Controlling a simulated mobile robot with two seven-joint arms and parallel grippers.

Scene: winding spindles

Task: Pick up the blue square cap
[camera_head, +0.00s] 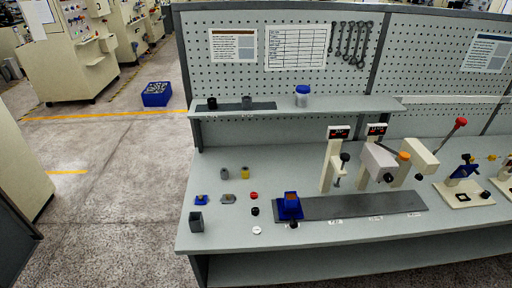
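Several blue things are in view, and I cannot tell for sure which is the square cap. A small flat blue piece (201,200) with a raised middle lies on the left part of the workbench. A larger blue block (289,209) with an orange-brown top stands at the left end of a dark strip. A small dark blue piece (247,103) stands on the shelf. Neither of my grippers is in view, and nothing is seen touching these pieces.
The grey workbench (260,154) also holds a grey square cup (196,222), a grey flat piece (228,198), a yellow piece (245,173) and small red, black and white discs. Presses (335,160) stand to the right. A shelf (350,103) overhangs the back.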

